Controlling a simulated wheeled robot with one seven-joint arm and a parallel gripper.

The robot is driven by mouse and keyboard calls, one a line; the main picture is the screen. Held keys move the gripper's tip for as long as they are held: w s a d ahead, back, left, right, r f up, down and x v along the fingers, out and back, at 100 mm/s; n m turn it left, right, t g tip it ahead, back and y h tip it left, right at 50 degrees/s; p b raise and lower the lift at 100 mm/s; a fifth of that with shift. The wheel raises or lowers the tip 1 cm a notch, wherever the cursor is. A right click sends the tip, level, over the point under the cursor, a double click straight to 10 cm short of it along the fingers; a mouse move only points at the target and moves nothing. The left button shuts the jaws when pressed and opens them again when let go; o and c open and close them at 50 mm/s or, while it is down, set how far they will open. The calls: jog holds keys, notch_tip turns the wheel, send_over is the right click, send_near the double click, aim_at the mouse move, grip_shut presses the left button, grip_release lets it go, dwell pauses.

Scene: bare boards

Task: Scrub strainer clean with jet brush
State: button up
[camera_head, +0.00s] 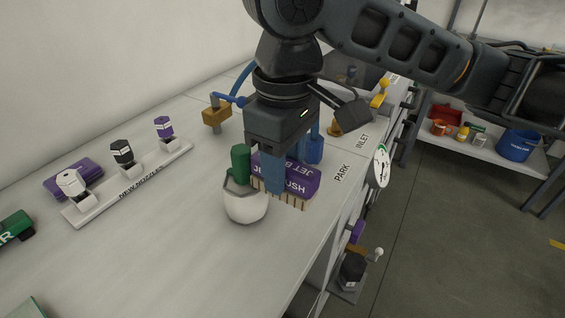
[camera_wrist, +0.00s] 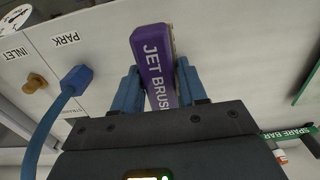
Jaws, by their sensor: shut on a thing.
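The purple jet brush (camera_head: 301,179), lettered on its side, is in my gripper (camera_head: 273,185), whose blue fingers are shut around it. Its pale bristles point down at the bench, and I cannot tell whether they touch it. In the wrist view the brush (camera_wrist: 153,62) sits between both fingers (camera_wrist: 157,82).
A white rack (camera_head: 135,180) with white, black and purple nozzles and a purple block (camera_head: 70,177) are at left. A brass-coloured fitting (camera_head: 215,117) with a blue hose is behind. PARK and INLET labels and a gauge (camera_head: 382,166) line the right edge.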

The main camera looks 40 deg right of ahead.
jog(key=shift+s+a+r+p, duration=0.1)
jog(key=shift+s+a+p, duration=0.15)
jog(key=shift+a+p, duration=0.35)
jog(key=shift+s+a+p, duration=0.2)
jog(key=shift+a+p, duration=0.05)
jog(key=shift+a, duration=0.5)
jog(key=shift+w+d, duration=0.25)
jog(key=shift+d, duration=0.45)
jog(key=shift+w+d, duration=0.25)
jog(key=shift+d, duration=0.45)
jog(key=shift+p, duration=3.55)
jog(key=a+p, duration=0.1)
jog(key=s+a, duration=0.1)
jog(key=shift+a+p, duration=0.4)
dwell(0.3)
